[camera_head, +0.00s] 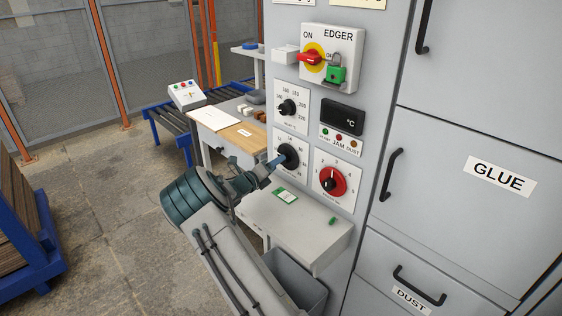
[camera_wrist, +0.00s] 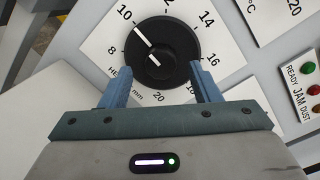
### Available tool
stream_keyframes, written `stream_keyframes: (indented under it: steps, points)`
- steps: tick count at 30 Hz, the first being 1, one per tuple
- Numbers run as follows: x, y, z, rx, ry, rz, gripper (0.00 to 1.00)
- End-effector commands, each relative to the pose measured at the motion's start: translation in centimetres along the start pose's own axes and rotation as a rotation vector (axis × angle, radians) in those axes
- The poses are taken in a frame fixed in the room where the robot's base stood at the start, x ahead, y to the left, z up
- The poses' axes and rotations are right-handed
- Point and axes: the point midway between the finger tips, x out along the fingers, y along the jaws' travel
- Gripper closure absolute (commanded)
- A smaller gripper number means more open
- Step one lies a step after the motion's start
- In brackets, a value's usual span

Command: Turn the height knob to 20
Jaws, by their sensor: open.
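The height knob (camera_wrist: 176,40) is a round black dial on a white plate, filling the upper middle of the wrist view. Its white pointer line aims up and left at about 10. The scale shows 8, 10, 14, 16 and 20, with some figures partly covered. In the head view the knob (camera_head: 291,152) is on the grey cabinet front, partly behind my gripper. My gripper (camera_wrist: 162,72) is open, its two blue fingers at the lower left and lower right of the knob. I cannot tell whether they touch it.
A temperature knob (camera_head: 287,108) is above and a red knob (camera_head: 331,183) at lower right. A display (camera_head: 342,117) with indicator lamps is to the right. The EDGER switch (camera_head: 312,57) carries a green padlock (camera_head: 336,75). A grey shelf (camera_head: 310,240) juts out below.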

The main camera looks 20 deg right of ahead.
Motion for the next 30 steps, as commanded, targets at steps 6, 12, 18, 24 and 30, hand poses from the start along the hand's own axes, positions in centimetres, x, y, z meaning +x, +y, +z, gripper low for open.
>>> stream_keyframes:
  steps: [6,12,18,24,30]
  points:
    - [2.1,0.0,0.0,0.000,0.001,0.000,0.44]
    - [2.4,0.0,0.0,0.000,0.001,0.000,0.44]
    - [2.5,0.0,-0.1,0.000,0.001,-0.001,0.63]
    - [3.4,-0.3,-0.5,0.000,0.003,-0.001,0.88]
    - [2.8,0.0,-0.4,0.018,0.005,-0.004,0.88]
